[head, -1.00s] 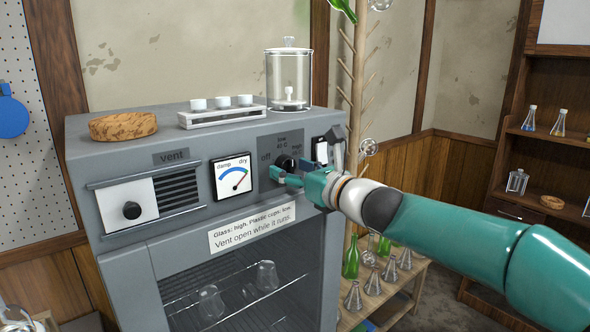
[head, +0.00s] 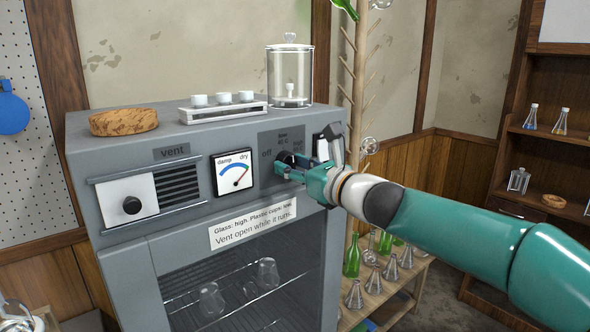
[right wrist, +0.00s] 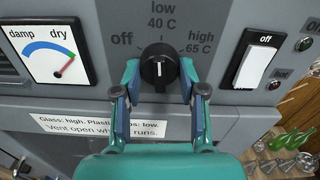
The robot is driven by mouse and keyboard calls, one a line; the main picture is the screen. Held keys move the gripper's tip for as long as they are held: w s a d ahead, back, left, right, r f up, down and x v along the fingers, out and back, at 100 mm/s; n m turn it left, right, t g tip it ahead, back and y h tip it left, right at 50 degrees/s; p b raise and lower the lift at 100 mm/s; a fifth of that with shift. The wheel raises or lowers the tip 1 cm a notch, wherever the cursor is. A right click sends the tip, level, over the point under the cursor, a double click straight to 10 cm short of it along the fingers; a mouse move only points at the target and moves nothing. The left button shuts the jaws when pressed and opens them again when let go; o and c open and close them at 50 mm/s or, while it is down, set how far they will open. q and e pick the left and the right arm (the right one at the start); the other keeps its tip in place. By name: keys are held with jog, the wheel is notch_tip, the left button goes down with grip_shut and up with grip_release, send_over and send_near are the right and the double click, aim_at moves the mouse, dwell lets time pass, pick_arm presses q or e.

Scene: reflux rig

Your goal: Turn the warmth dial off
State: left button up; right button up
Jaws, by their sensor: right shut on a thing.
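The warmth dial (right wrist: 159,67) is a black round knob with a white pointer line on the cabinet's front panel. It also shows partly in the head view (head: 285,158). Its labels read off at left, low 40 C on top and high 65 C at right. The pointer line stands near upright, toward low. My right gripper (right wrist: 159,85) is shut on the dial, one finger on each side; it also shows in the head view (head: 287,167). My left gripper is not in view.
The grey cabinet (head: 90,190) has a damp-dry gauge (head: 233,172), a vent slider (head: 130,203) and a white rocker switch (right wrist: 256,60) right of the dial. A cork ring (head: 123,122), a cup rack (head: 222,113) and a glass jar (head: 290,75) stand on top.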

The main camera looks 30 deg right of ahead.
jog(key=n+b, duration=0.3)
jog(key=n, duration=0.2)
jog(key=shift+f, duration=0.15)
jog(key=n+b, duration=0.1)
jog(key=n, duration=0.2)
jog(key=shift+n+b, duration=0.65)
jog(key=shift+n, duration=0.65)
jog(key=o, duration=1.1)
jog(key=shift+o, duration=0.2)
jog(key=shift+s+d+r, duration=0.15)
jog(key=shift+s+r, duration=0.05)
jog(key=shift+s, duration=0.4)
jog(key=s, duration=1)
jog(key=shift+s+d+f, duration=0.15)
jog(key=shift+s+d, duration=0.2)
